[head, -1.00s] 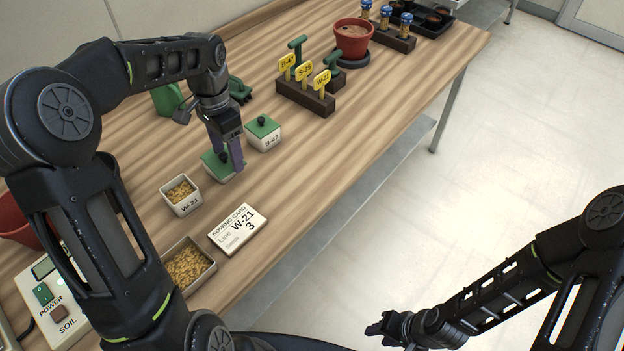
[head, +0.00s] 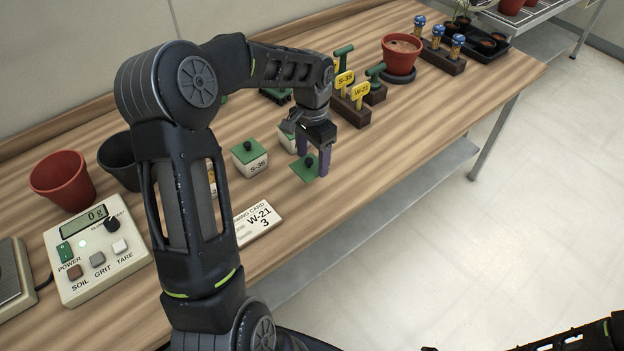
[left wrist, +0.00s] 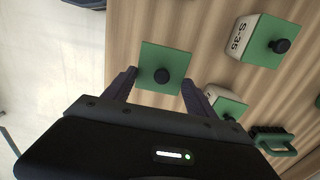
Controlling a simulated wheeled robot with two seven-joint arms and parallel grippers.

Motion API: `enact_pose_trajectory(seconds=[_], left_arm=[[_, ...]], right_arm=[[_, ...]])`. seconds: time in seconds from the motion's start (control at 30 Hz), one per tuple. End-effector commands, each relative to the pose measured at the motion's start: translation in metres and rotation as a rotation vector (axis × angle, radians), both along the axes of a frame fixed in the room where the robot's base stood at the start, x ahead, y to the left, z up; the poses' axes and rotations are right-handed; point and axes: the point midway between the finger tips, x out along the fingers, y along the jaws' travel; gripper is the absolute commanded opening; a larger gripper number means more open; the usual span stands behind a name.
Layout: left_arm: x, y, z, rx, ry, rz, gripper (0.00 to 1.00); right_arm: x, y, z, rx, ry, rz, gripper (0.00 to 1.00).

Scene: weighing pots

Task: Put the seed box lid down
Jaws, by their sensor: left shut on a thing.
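The seed box lid (head: 303,171) is a green square plate with a black knob. My left gripper (head: 312,168) is shut on it, and in the left wrist view the lid (left wrist: 160,68) lies between the two fingers. The lid is at the table's front side; whether it touches the wood I cannot tell. The open W-21 seed box (head: 212,180) is mostly hidden behind my left arm. The S-35 box (head: 250,160) has its green lid on. Another lidded box (head: 287,138) is partly hidden behind my left gripper.
The sowing card (head: 258,222) lies left of the lid, near the front edge. The scale display box (head: 97,255) and a red pot (head: 62,182) stand at the left. The tag rack (head: 350,110) stands behind the gripper. Bare wood lies right of the lid.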

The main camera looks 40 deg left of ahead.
Motion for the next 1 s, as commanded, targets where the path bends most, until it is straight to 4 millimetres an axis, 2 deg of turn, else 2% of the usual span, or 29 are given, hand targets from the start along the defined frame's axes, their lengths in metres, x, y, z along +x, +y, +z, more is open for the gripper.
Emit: enact_pose_trajectory(seconds=[0.1,0.2,0.57,0.8,1.0], left_arm=[[-0.001,0.000,-0.023,-0.002,0.006,-0.001,0.28],[0.000,0.000,-0.034,0.000,0.003,-0.001,0.28],[0.000,0.000,-0.039,0.000,0.001,-0.001,0.28],[-0.001,0.000,-0.069,-0.001,0.003,-0.001,0.28],[0.000,0.000,-0.075,0.000,0.000,-0.001,0.28]], right_arm=[[0.000,0.000,0.004,0.000,0.000,0.000,0.36],[0.000,0.000,0.004,0.000,0.000,0.000,0.36],[0.000,0.000,0.004,0.000,0.000,0.000,0.36],[0.000,0.000,0.009,0.000,0.000,0.000,0.36],[0.000,0.000,0.009,0.000,0.001,0.000,0.36]])
